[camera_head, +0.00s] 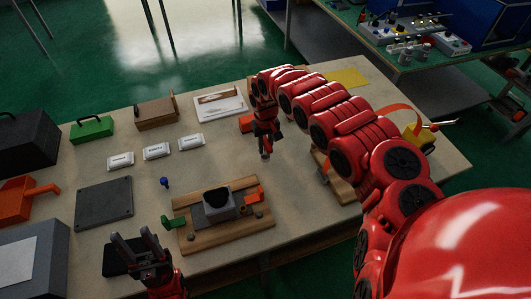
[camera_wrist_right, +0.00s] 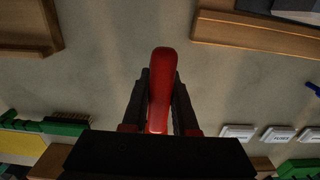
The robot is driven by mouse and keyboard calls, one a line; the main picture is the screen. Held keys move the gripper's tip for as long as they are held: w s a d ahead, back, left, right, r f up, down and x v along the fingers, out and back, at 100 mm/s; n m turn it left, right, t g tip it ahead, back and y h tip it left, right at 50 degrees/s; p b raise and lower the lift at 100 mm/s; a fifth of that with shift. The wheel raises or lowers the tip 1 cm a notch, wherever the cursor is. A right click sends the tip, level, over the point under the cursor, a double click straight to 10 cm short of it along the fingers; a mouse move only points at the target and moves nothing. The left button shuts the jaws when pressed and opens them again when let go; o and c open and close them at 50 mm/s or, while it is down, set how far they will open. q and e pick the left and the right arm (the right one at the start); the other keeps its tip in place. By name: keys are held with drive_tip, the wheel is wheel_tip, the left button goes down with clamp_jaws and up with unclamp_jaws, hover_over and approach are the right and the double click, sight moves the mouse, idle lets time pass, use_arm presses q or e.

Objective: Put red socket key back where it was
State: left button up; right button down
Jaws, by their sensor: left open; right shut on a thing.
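The red socket key (camera_wrist_right: 159,88) is between the fingers of my right gripper (camera_wrist_right: 160,100), its rounded red end pointing up in the right wrist view. In the head view my right gripper (camera_head: 265,148) hangs over the middle of the bench, behind the wooden fixture; the key is hard to tell from the red arm there. Its lower end is hidden in the wrist view. My left gripper (camera_head: 135,248) is open and empty at the front of the bench, over a dark pad (camera_head: 118,262).
A wooden fixture (camera_head: 190,244) with a grey block (camera_head: 219,205) stands at the front. A small blue piece (camera_head: 164,182) and white labelled blocks (camera_head: 156,151) lie behind it. A grey plate (camera_head: 104,203) lies left. The bench between the labelled blocks and fixture is mostly clear.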

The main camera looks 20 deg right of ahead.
sight(266, 156)
wheel_tip(266, 156, down, 4)
drive_tip(key=shift+r, duration=0.2)
drive_tip(key=shift+d+f, duration=0.1)
drive_tip(key=shift+f, duration=0.15)
drive_tip(key=shift+f, duration=0.1)
drive_tip(key=c, duration=0.7)
unclamp_jaws()
